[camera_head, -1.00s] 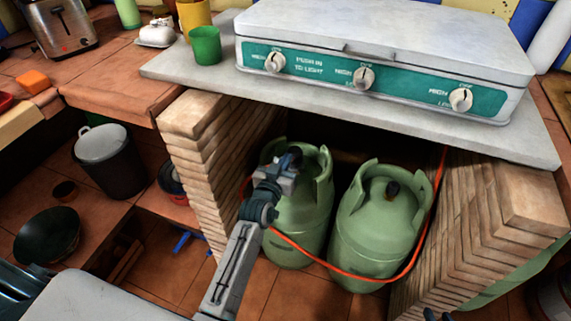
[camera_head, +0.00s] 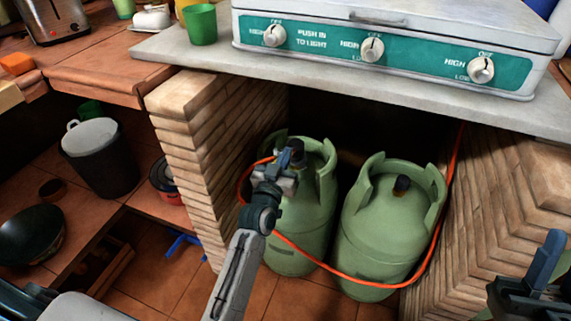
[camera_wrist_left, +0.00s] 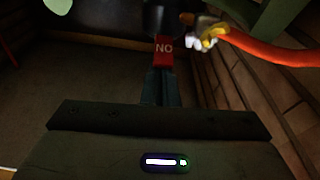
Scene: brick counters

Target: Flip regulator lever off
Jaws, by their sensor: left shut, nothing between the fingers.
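My left gripper (camera_head: 286,164) is at the top of the left green gas cylinder (camera_head: 300,225), inside its collar. A dark regulator (camera_head: 297,147) shows just past the fingers. In the left wrist view the fingers (camera_wrist_left: 163,80) are shut and empty. Their tips are at the lower edge of the red lever (camera_wrist_left: 164,53), which bears letters reading "NO" from this side. Whether they touch it I cannot tell. The dark regulator body (camera_wrist_left: 166,15) is above the lever, and a brass fitting (camera_wrist_left: 207,34) is to the right. My right gripper (camera_head: 535,282) is at the lower right, partly cut off.
A second green cylinder (camera_head: 388,235) stands to the right. An orange hose (camera_head: 330,274) loops in front of both cylinders. Brick walls (camera_head: 195,150) flank the niche, under a grey slab (camera_head: 180,45) carrying a stove (camera_head: 380,50). The floor in front is mostly clear.

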